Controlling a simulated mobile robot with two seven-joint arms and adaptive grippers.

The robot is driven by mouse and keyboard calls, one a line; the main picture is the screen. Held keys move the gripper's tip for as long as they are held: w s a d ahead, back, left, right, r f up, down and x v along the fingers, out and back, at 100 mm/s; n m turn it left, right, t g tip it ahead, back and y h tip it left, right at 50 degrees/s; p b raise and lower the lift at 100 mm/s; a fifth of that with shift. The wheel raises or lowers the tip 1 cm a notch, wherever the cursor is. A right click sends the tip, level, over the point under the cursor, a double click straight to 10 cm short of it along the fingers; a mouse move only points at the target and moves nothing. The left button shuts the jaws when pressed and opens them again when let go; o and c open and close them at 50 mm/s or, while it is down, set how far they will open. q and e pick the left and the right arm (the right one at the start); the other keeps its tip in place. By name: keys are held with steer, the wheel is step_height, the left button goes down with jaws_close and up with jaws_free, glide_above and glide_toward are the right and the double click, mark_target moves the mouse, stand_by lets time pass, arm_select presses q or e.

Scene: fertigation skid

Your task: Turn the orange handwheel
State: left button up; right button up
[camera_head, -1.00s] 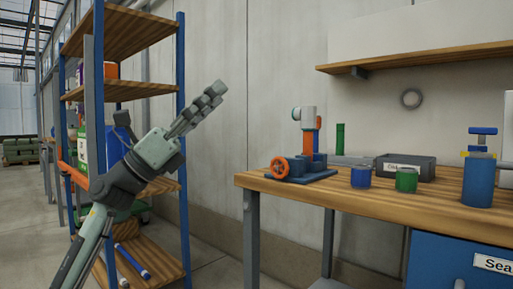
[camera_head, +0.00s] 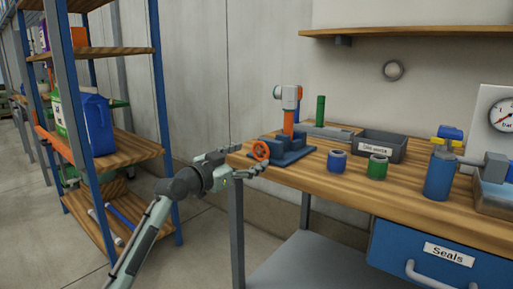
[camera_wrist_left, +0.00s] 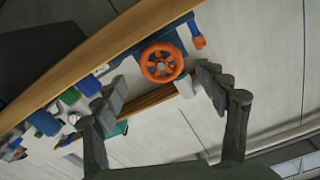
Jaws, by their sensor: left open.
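The orange handwheel (camera_head: 261,150) is on the front left of a blue fixture (camera_head: 287,150) at the left end of the wooden workbench (camera_head: 330,184). In the left wrist view the spoked handwheel (camera_wrist_left: 161,62) lies ahead, between the two fingers. My left gripper (camera_head: 248,160) is open at the bench's left edge, just left of and below the wheel in the head view. In the left wrist view, the open left gripper (camera_wrist_left: 160,92) has nothing between its fingers, and contact with the wheel does not show. My right gripper is not in view.
A grey bin (camera_head: 378,146), a blue cylinder (camera_head: 337,160), a green cylinder (camera_head: 377,166) and a blue valve body (camera_head: 440,175) stand farther right on the bench. A shelf rack (camera_head: 120,150) stands on the left, with open floor between it and the bench.

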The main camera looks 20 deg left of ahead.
mark_target(259, 152)
arm_select(q)
steer(key=x, duration=0.5)
steer(key=shift+w, duration=0.15)
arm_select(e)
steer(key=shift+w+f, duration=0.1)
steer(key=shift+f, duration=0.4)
arm_select(q)
steer(key=c, duration=1.2)
steer(key=shift+o, duration=0.2)
steer(key=m+b, duration=0.3)
steer(key=shift+m, duration=0.3)
steer(key=shift+f+m, duration=0.1)
steer(key=shift+m, duration=0.3)
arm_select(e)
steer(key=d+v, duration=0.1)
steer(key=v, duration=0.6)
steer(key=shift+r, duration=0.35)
